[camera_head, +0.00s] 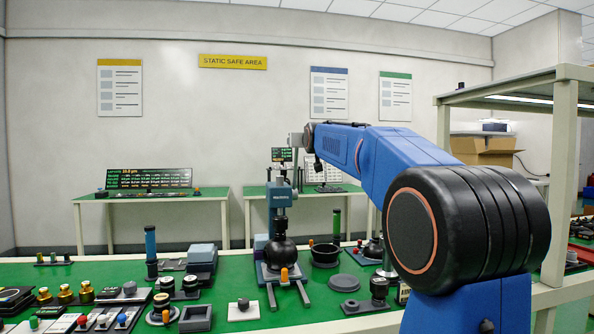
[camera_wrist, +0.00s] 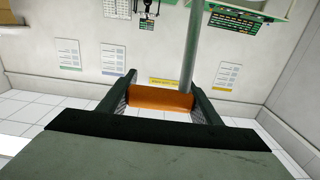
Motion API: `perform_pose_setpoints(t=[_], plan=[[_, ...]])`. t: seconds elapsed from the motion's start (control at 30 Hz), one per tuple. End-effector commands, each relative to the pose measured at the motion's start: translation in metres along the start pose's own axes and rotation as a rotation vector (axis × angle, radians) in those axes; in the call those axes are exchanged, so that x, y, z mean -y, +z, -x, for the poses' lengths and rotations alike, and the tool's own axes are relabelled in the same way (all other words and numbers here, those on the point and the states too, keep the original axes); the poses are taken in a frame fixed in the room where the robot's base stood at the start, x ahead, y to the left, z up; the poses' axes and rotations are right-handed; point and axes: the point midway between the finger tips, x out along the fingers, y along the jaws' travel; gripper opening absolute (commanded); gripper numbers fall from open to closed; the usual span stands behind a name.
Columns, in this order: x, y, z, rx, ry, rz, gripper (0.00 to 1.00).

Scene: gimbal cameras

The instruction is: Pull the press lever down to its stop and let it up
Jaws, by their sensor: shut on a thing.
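The press (camera_head: 280,196) is a blue-grey upright machine on the green bench, near the middle of the head view. A dark rounded body (camera_head: 279,254) shows in front of its lower part. In the wrist view my gripper (camera_wrist: 161,82) has a finger at each end of an orange cylindrical grip (camera_wrist: 160,99) and is shut on it. A grey lever rod (camera_wrist: 193,45) runs from the grip's right end to the top of that picture. In the head view my arm reaches to just above and right of the press; the fingers and the grip cannot be made out there.
The bench (camera_head: 232,274) around the press is crowded. A blue-topped post (camera_head: 151,243) and a grey box (camera_head: 202,257) stand left, a black bowl (camera_head: 325,255) right. A shelf frame (camera_head: 557,185) stands at the far right. The air above the left bench is free.

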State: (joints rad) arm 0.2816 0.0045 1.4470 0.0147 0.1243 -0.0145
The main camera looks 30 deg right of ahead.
Motion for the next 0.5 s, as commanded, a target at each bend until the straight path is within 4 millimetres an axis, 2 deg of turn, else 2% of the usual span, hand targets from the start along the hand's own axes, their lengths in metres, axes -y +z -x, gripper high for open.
perform_pose_setpoints(t=[0.03, 0.5], plan=[[0.000, -0.008, 0.004, -0.013, 0.000, 0.000, 0.31], [0.000, -0.005, 0.030, -0.015, 0.000, 0.000, 0.31]])
